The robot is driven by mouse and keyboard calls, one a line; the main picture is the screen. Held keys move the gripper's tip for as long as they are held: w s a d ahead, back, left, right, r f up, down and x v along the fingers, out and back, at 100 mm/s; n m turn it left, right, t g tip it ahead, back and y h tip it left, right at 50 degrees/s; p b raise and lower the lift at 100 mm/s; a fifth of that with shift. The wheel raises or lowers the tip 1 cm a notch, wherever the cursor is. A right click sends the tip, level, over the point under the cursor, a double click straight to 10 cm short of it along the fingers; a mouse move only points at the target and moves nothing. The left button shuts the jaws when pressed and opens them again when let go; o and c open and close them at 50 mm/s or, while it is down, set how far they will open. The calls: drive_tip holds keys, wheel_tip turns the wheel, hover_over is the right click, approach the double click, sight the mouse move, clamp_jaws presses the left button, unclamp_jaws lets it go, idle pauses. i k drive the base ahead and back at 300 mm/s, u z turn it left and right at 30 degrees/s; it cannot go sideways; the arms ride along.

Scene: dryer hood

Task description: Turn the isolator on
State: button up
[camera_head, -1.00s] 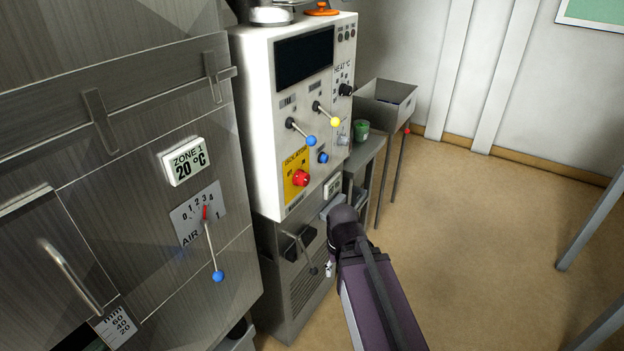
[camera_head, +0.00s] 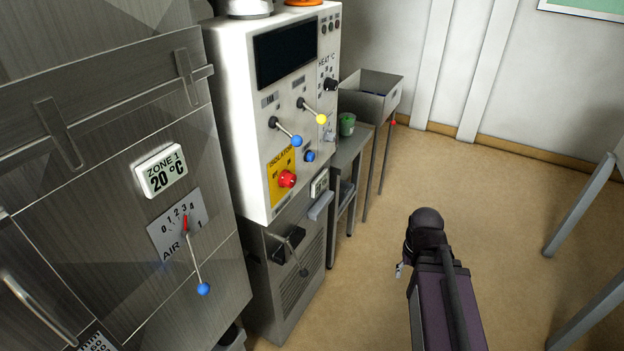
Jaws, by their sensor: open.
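The isolator is a red knob (camera_head: 287,180) on a yellow plate (camera_head: 273,190), low on the front of the white control panel (camera_head: 236,110). The plate has lettering, but the knob's setting is too small to read. My arm stands at lower right, well to the right of the panel and apart from it. Only a small pale piece of what looks like my gripper (camera_head: 399,271) shows left of the arm's dark joint; the rest is hidden behind the arm. It is open and touches nothing that I can see.
Blue (camera_head: 295,140) and yellow (camera_head: 321,118) ball levers stick out above the isolator, with a blue knob (camera_head: 309,156) beside it. A dark handle (camera_head: 289,249) is below. A side table (camera_head: 348,150) holds a green pot (camera_head: 347,124). Floor between panel and arm is clear.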

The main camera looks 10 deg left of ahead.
sight(287, 178)
drive_tip(key=z, duration=0.25)
drive_tip(key=k, duration=1.2)
drive_tip(key=u, duration=0.75)
drive_tip(key=i, duration=1.05)
